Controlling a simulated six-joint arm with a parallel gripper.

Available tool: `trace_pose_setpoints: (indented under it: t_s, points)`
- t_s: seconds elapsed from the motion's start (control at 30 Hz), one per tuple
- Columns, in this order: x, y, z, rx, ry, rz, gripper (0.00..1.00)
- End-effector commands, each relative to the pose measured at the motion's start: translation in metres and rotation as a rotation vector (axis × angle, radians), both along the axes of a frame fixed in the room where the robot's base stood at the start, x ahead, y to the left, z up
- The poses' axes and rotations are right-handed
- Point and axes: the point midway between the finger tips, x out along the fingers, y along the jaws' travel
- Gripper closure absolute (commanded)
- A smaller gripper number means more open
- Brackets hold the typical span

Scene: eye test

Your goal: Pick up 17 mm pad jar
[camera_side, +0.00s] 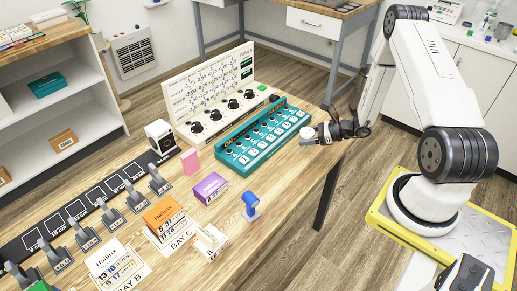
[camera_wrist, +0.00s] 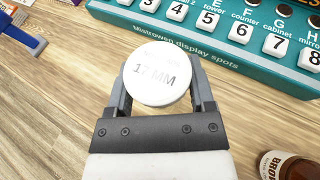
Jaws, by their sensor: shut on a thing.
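The 17 mm pad jar is a round white jar with "17 MM" on its lid. In the wrist view the jar (camera_wrist: 156,76) sits between the two fingers of my gripper (camera_wrist: 160,92), which is shut on it. In the side view the jar (camera_side: 307,133) shows as a small white round thing at the tip of my gripper (camera_side: 313,136). It is near the right end of the teal display rack, by the table's right edge. I cannot tell whether the jar touches the table.
A blue clamp-like thing (camera_side: 251,205) and a purple box (camera_side: 209,188) stand left of the gripper. A brown bottle (camera_wrist: 290,166) is at the wrist view's lower right.

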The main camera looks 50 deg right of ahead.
Motion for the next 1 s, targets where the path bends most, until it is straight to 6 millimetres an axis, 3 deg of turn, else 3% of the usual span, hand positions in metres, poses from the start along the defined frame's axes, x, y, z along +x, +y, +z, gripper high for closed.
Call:
trace_pose_setpoints:
  t_s: [0.2,0.4,1.0]
  points:
    - [0.0,0.0,0.027,-0.001,-0.002,0.001,0.89]
    - [0.0,0.0,0.042,-0.001,-0.002,0.002,0.89]
    - [0.0,0.0,0.047,0.001,-0.001,0.001,0.89]
